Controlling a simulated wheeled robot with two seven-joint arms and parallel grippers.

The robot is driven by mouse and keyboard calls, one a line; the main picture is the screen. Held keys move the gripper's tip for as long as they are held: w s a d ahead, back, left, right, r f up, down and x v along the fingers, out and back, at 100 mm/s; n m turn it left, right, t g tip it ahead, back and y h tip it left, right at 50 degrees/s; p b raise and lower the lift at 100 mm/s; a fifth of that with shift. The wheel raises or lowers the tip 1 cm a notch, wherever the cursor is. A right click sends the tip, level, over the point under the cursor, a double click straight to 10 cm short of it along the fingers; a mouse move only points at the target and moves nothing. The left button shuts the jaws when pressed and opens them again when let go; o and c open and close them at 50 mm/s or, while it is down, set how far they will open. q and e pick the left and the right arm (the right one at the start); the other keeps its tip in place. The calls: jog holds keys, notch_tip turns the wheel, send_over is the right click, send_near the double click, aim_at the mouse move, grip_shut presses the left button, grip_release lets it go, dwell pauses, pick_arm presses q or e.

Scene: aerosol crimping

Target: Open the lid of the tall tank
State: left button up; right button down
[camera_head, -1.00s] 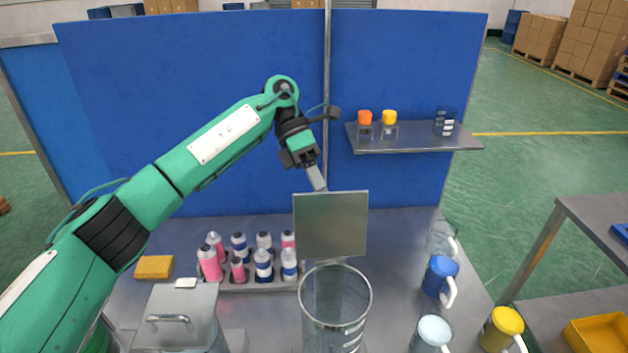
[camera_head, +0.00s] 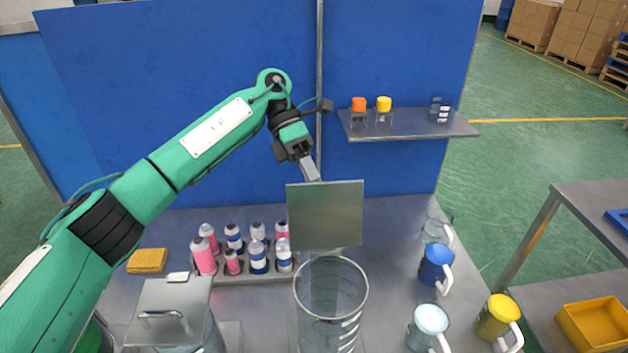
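The tall tank (camera_head: 331,305) is a clear cylinder with graduation marks at the front middle of the bench. Its square grey lid (camera_head: 326,215) stands upright at the back of the rim, so the tank's mouth is uncovered. My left gripper (camera_head: 309,169) is at the lid's upper edge, its fingers pointing down toward the lid's far side. The lid hides the fingertips and any handle there, so I cannot tell whether the fingers grip anything. My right gripper is out of view.
A shorter tank with a closed, handled lid (camera_head: 170,310) stands at the front left. A rack of pink and blue bottles (camera_head: 255,278) and a yellow sponge (camera_head: 147,260) lie behind it.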

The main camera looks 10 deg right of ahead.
pick_arm(q)
jog(key=shift+r, duration=0.1)
jog(key=p+v, duration=0.3)
jog(key=v, duration=1)
jog(key=shift+w+a+r+p, duration=0.15)
jog(key=shift+w+r+p, duration=0.05)
jog(key=shift+r+p, duration=0.1)
jog(key=shift+f, duration=0.15)
dwell(0.3)
